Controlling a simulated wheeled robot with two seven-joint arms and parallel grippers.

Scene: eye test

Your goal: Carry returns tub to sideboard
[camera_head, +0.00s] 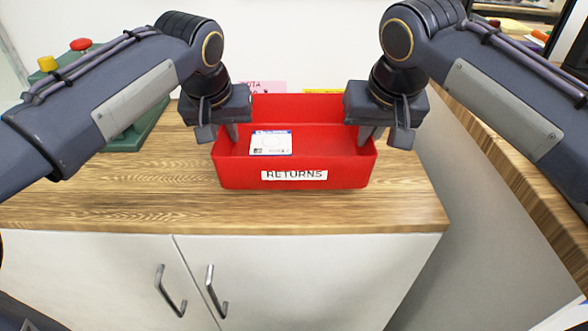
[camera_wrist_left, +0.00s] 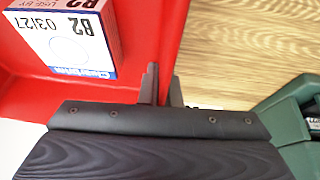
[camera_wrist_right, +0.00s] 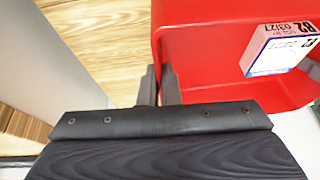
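The red returns tub (camera_head: 345,178), with a "RETURNS" label on its front, is upright at the wooden top (camera_head: 110,205) of a white-doored cabinet; whether its base touches the wood is hard to tell. A white and blue box (camera_head: 271,143) lies inside it; it also shows in the left wrist view (camera_wrist_left: 68,38) and right wrist view (camera_wrist_right: 280,48). My left gripper (camera_head: 232,134) is shut on the tub's left wall, one finger inside and one outside. My right gripper (camera_head: 367,134) is shut the same way on the right wall.
A green device (camera_head: 130,138) with red and yellow buttons stands at left on the top. Pink (camera_head: 265,87) and yellow (camera_head: 322,91) notes show behind the tub. Another wooden surface (camera_head: 500,155) runs along the right, across a gap.

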